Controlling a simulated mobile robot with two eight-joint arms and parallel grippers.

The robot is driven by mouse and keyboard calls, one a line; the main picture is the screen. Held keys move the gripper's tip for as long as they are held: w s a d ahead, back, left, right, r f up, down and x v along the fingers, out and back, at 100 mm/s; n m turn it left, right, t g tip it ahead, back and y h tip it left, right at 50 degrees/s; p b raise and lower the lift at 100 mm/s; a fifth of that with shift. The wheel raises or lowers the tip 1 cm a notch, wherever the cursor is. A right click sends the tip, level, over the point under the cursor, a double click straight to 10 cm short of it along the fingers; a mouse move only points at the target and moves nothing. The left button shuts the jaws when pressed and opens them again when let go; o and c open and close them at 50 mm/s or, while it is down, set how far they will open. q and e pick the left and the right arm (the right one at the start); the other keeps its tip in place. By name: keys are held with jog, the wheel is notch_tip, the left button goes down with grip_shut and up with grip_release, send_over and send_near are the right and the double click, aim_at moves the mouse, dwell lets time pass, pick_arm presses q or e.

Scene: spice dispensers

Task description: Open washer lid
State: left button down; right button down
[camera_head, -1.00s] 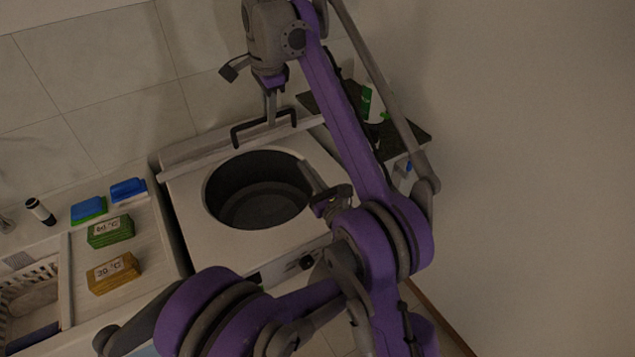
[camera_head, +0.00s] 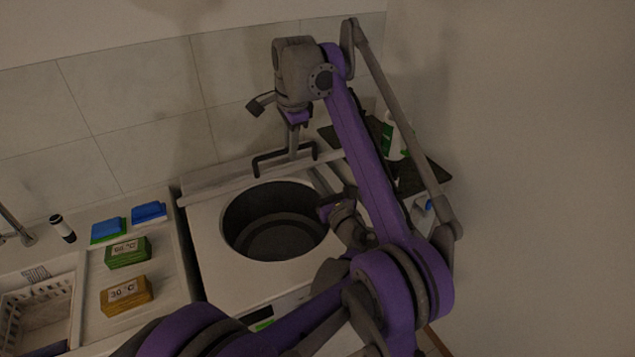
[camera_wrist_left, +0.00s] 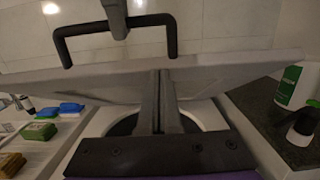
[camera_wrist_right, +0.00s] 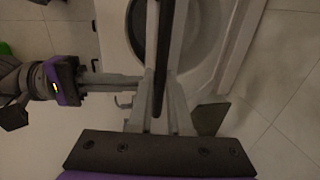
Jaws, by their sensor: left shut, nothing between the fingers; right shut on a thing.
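The washer (camera_head: 215,255) stands in the middle with its round drum opening (camera_head: 275,240) uncovered. Its lid (camera_head: 220,180) is raised at the back edge, seen nearly edge-on in the head view. A dark U-shaped handle (camera_head: 262,165) is on the lid, and it shows in the left wrist view (camera_wrist_left: 82,30). My right gripper (camera_head: 292,153) is shut on the handle from above. My left gripper (camera_wrist_left: 160,75) is shut and empty in front of the raised lid, over the drum side; it also shows in the right wrist view (camera_wrist_right: 130,82). Its fingertips are unclear in the head view.
On the left counter lie sponges (camera_head: 108,229) and labelled boxes (camera_head: 127,252), beside a basket (camera_head: 40,305). On the right a dark shelf (camera_head: 430,170) carries a green and white bottle (camera_head: 393,140), close to my arm. A tiled wall is behind.

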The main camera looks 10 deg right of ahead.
pick_arm(q)
jog(key=shift+w+a+r, duration=0.4)
jog(key=shift+w+r, duration=0.2)
jog(key=shift+r, duration=0.1)
pick_arm(e)
jog(key=shift+f, duration=0.15)
jog(key=shift+s, duration=0.1)
jog(key=c, duration=0.8)
grip_release()
jog(key=shift+c, duration=0.2)
jog(key=shift+d, duration=0.1)
pick_arm(q)
jog(key=shift+f, duration=0.1)
